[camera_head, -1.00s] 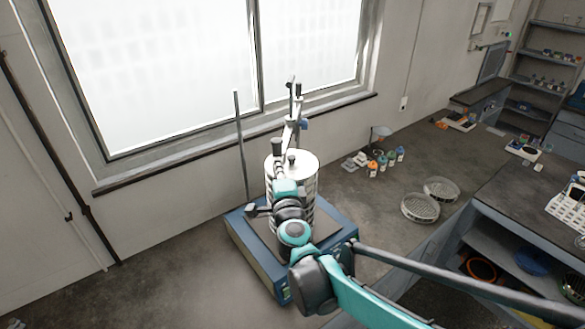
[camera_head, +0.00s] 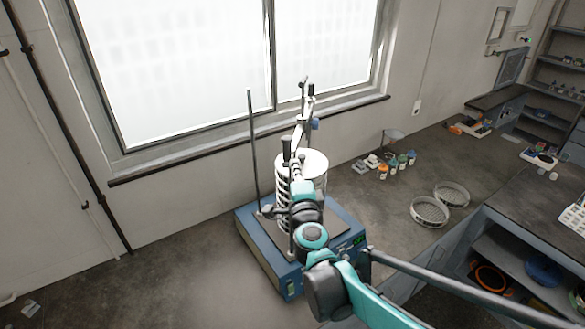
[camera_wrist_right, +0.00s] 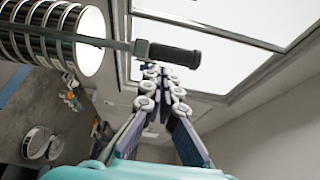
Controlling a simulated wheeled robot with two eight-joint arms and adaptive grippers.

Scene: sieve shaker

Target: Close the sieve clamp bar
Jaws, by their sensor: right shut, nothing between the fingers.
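The sieve shaker's blue base (camera_head: 268,262) stands on the bench with a pale sieve stack (camera_head: 315,162) upright on it. A thin upright bar with a dark grip at its top, apparently the clamp bar (camera_head: 286,150), stands at the front of the stack. In the right wrist view its dark grip (camera_wrist_right: 175,55) juts past the stack's lid. My left gripper is out of view.
A thin upright rod (camera_head: 252,150) stands at the base's left. Two loose sieves (camera_head: 430,211) and several small bottles (camera_head: 392,165) lie to the right. The window (camera_head: 190,70) is behind. Bench at the left is mostly clear.

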